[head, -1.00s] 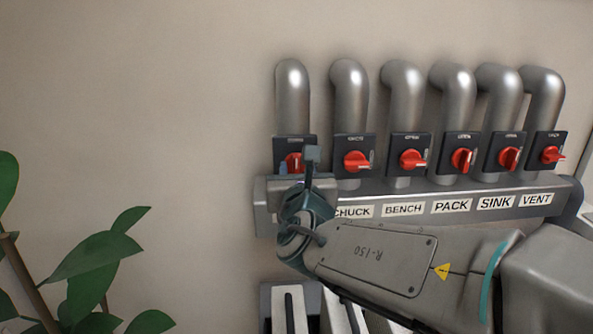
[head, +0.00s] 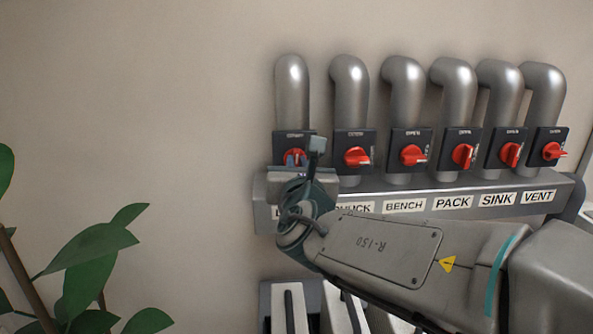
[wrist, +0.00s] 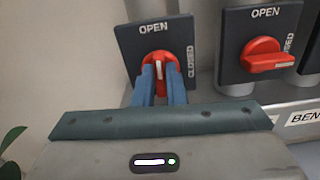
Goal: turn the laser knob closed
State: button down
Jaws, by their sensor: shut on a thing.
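The laser knob is the red knob (wrist: 160,66) on the leftmost dark square plate; it also shows, partly hidden, in the head view (head: 291,157). Its white mark points up toward the word OPEN; CLOSED is printed on the plate's right side. My gripper (wrist: 163,74) has its blue fingers on both sides of the knob's handle, shut on it from the front. In the head view my gripper (head: 295,158) stands at this knob. The label below it is mostly hidden by my wrist.
Several similar red knobs continue to the right, including the CHUCK knob (head: 357,157) close by. Metal pipes (head: 292,92) rise above the plates. A grey rail (head: 470,188) carries the labels. A plant (head: 85,255) stands at lower left; the wall left of the plates is bare.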

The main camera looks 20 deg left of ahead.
jog(key=shift+w+d+f+m+b, duration=0.1)
jog(key=shift+f+m+b, duration=0.05)
jog(key=shift+m+b, duration=2.95)
jog(key=shift+s+d+f+m+b, duration=0.1)
jog(key=shift+m+b, duration=2.55)
jog(key=shift+b, duration=0.85)
jog(key=shift+w+f+m+b, duration=0.1)
jog(key=shift+f+m+b, duration=0.05)
jog(key=shift+m+b, duration=2.95)
jog(key=c, duration=1.5)
grip_release()
jog(key=shift+r, duration=0.1)
jog(key=v, duration=1.3)
jog(key=shift+s+d, duration=0.2)
jog(key=shift+s, duration=0.15)
